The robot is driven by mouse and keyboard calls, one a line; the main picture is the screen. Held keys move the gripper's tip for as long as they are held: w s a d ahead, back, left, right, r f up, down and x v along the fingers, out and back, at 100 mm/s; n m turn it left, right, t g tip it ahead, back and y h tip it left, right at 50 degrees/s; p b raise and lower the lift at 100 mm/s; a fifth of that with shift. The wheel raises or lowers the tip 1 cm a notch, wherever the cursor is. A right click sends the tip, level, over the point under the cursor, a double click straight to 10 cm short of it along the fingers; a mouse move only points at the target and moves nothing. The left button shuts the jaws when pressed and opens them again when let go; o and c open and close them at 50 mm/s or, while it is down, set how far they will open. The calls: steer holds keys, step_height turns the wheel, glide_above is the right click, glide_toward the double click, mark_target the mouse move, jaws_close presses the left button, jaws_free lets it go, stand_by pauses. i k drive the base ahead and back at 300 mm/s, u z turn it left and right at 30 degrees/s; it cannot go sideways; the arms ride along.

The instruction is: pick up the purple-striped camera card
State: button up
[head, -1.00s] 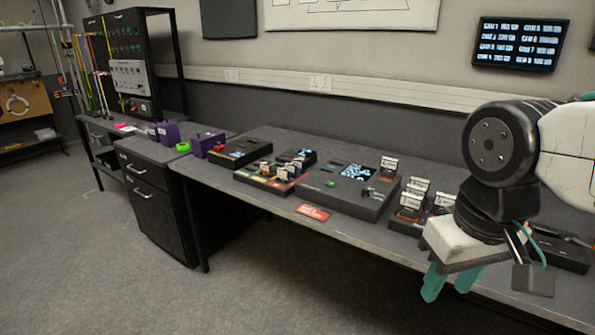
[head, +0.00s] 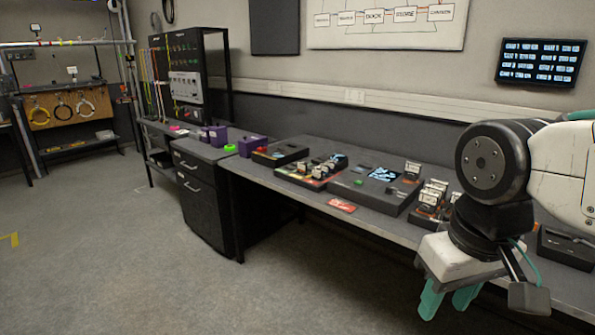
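Several small camera cards stand in black holders on the long bench. One group (head: 322,167) is in the holder left of the console, one card (head: 412,169) stands at the console's right, and another group (head: 434,193) is nearer my arm. They are too small for me to make out a purple stripe on any of them. My gripper (head: 452,300) has teal fingers pointing down, off the front edge of the bench at the right. The fingers look spread apart with nothing visible between them.
The bench (head: 385,228) runs along the wall, with a console (head: 375,185) and a red label (head: 342,205) on it. Purple boxes (head: 252,146) and a green tape roll (head: 230,148) sit farther left. A drawer cabinet (head: 200,205) stands below.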

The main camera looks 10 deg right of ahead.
mark_target(333, 165)
steer(key=u, duration=0.65)
steer(key=i, duration=0.85)
steer(key=u, duration=0.5)
steer(key=i, duration=0.8)
steer(key=z, duration=0.75)
steer(key=i, duration=0.75)
steer(key=z, duration=1.05)
steer(key=i, duration=0.65)
